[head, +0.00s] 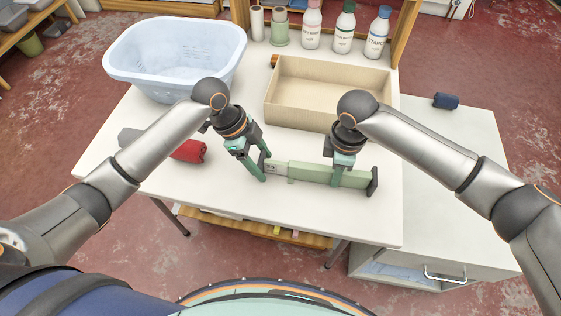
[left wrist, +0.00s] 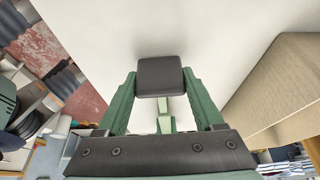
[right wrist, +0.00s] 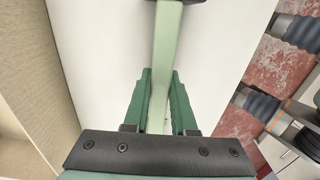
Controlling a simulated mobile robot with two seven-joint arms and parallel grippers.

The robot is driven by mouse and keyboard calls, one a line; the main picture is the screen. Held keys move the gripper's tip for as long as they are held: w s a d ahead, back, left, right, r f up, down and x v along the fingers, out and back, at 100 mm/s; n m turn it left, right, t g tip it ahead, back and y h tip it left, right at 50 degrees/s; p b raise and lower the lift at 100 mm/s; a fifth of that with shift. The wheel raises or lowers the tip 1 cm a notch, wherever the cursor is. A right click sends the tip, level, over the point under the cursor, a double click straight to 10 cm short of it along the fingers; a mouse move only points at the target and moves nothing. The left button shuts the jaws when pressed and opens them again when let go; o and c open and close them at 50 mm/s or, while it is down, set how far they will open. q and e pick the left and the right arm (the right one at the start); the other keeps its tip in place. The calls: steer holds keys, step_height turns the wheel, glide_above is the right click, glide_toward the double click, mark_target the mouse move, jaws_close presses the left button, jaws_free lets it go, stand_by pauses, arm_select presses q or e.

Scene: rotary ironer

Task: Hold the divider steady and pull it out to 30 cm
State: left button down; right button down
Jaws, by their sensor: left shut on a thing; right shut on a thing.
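The divider (head: 300,173) is a pale green bar with dark end pads, lying across the table's front part. A lighter section with small dark markings (head: 272,168) shows near its left end; I cannot read them. My left gripper (head: 264,171) is shut on the divider's left end, and its dark end pad (left wrist: 160,76) sits between the fingers in the left wrist view. My right gripper (head: 338,177) is shut on the green bar (right wrist: 166,50), inward of the right dark end pad (head: 374,181). The fingers partly hide the bar.
An open, shallow beige box (head: 318,117) stands just behind the divider. A blue tub (head: 175,62) is at back left, and several bottles (head: 345,27) stand at the back. A red roll (head: 188,151) lies left of my left gripper. The white table (head: 330,222) is clear in front.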

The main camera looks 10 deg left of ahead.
arm_select(q)
steer(key=shift+a, duration=1.2)
jaws_free()
steer(key=shift+r, duration=0.1)
steer(key=v, duration=1.2)
steer(key=shift+d, duration=0.1)
